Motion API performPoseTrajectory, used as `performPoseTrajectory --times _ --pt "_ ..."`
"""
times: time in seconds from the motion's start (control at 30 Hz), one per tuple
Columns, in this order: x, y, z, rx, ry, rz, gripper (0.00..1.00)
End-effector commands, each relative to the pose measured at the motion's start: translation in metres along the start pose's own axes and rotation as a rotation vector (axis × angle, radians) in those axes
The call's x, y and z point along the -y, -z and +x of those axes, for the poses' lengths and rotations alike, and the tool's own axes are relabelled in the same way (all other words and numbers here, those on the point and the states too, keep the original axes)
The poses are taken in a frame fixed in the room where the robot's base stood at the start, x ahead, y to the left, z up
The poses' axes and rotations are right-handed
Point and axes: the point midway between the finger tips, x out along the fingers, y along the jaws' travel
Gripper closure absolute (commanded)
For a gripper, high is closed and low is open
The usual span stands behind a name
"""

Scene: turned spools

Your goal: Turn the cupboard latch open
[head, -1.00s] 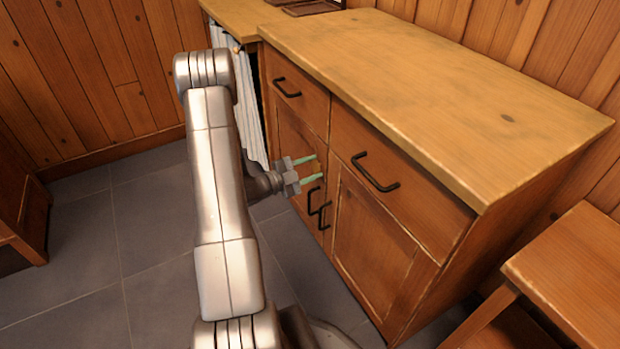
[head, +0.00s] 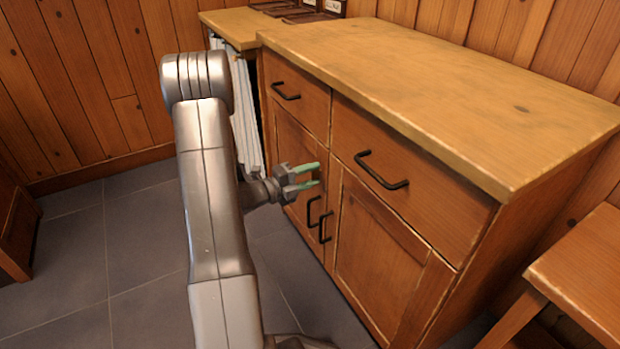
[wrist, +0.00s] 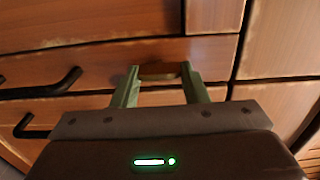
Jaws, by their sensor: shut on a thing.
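The cupboard latch (wrist: 160,71) is a small brown wooden piece on the cupboard front. In the wrist view it sits between the two green fingertips of my gripper (wrist: 160,76), which are shut on it. In the head view my gripper (head: 307,176) is at the cupboard front, above the door handles, and its fingers mostly hide the latch. The latch's exact angle is hard to tell. The left cupboard door (head: 289,142) and right cupboard door (head: 375,250) look closed.
Black door handles (head: 325,226) sit just below my gripper. A drawer handle (head: 380,170) sticks out at the right and another (head: 285,91) at the upper left. A wooden stool or bench (head: 585,265) stands at the right. The tiled floor (head: 150,255) at the left is clear.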

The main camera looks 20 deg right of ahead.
Motion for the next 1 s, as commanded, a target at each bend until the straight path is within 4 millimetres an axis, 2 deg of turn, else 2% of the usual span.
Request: performPoseTrajectory --times 0.53,0.57,0.63,0.67,1.0 --pt "-0.0012 0.0009 -0.0001 -0.002 -0.002 0.021 0.83" --pt "-0.0012 0.0009 -0.0001 -0.002 -0.002 0.021 0.54" --pt "-0.0011 0.0008 0.0 -0.002 -0.002 0.021 0.4" --pt "-0.001 0.0007 0.0 -0.002 -0.002 0.021 0.38" --pt "0.0002 -0.0002 -0.0042 0.001 -0.001 0.021 0.38"
